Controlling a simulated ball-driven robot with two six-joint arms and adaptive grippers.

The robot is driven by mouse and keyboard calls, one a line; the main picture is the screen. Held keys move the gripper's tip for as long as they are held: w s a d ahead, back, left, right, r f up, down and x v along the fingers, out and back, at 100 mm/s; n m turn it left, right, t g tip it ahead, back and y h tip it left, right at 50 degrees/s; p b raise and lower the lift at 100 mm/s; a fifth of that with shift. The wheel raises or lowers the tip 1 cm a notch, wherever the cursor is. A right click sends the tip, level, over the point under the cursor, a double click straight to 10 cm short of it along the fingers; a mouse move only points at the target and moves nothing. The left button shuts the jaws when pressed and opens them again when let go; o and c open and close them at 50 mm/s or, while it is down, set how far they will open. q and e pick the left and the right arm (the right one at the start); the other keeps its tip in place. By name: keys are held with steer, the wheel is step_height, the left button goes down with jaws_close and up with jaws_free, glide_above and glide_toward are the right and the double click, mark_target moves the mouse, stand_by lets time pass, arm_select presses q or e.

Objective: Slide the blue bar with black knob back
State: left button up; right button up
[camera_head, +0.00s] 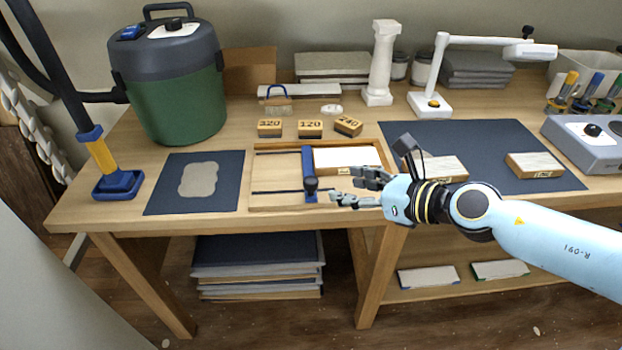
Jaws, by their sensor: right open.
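The blue bar (308,165) stands upright in the picture across a shallow wooden frame (264,203) on the table. Its black knob (311,185) is at the bar's near end. A pale block (346,157) lies in the frame just right of the bar. My right gripper (338,188) comes in from the right, open, with its fingers pointing left toward the knob. The fingertips are a little right of the knob, and I see no contact. They cover part of the frame's right side. My left gripper is not in view.
Left of the frame is a dark mat (168,196) with a grey patch. A blue mat (463,136) with wooden blocks lies to the right. Small numbered blocks (310,129) sit behind the frame. A green canister (180,100) and a white lamp (429,104) stand farther back.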

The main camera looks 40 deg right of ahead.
mark_target(312, 181)
steer(key=b+x, duration=0.1)
steer(key=x, duration=0.9)
steer(key=shift+w+a+f+b, duration=0.15)
steer(key=shift+w+f+b, duration=0.1)
steer(key=shift+w+b, duration=0.05)
jaws_close()
steer(key=shift+a, duration=0.1)
